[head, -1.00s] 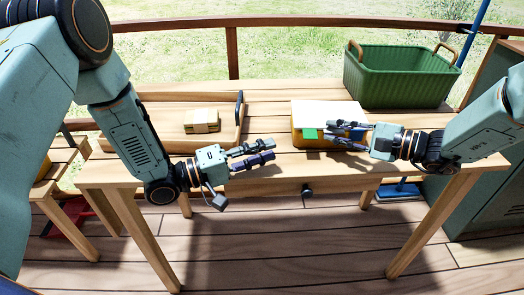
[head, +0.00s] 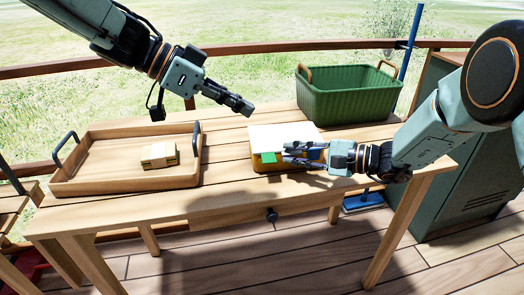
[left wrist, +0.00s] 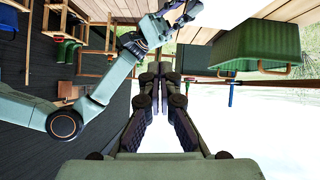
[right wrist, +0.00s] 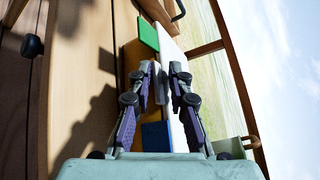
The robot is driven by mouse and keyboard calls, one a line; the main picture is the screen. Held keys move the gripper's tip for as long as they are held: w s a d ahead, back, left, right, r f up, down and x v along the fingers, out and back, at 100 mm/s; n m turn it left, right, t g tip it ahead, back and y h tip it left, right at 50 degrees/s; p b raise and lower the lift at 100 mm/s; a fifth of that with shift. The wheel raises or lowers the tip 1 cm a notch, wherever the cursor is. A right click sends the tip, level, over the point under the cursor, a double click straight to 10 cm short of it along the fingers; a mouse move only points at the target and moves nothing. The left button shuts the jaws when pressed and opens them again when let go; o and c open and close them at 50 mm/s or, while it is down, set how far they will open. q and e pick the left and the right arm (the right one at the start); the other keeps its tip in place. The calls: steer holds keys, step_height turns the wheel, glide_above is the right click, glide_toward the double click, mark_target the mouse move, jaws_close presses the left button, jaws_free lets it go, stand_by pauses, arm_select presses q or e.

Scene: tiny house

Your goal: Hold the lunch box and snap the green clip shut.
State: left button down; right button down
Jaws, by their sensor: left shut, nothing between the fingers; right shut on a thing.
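The lunch box (head: 262,152) sits on the wooden table, yellow-orange with a white lid (head: 285,134). The green clip (head: 268,156) is on its front side; it also shows in the right wrist view (right wrist: 148,35), sticking out from the lid's edge. A blue clip (right wrist: 156,136) shows nearer my right gripper. My right gripper (head: 290,152) is shut on the lunch box's near side; its fingers (right wrist: 160,75) straddle the box edge. My left gripper (head: 246,108) is shut and empty, raised above and behind the box. Its closed fingers show in the left wrist view (left wrist: 160,72).
A green basket (head: 345,100) stands at the back right. The table between tray and lunch box is clear.

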arm_select(q)
step_height(320, 180, down, 2)
steer(key=w+a+m+y, duration=0.2)
steer(key=a, duration=0.1)
arm_select(e)
steer(key=shift+f, duration=0.1)
arm_select(q)
glide_above(275, 160)
steer(key=s+a, duration=0.1)
steer(key=a, duration=0.2)
step_height(275, 160, down, 8)
steer(key=shift+f+t, duration=0.3)
steer(key=shift+f, duration=1.45)
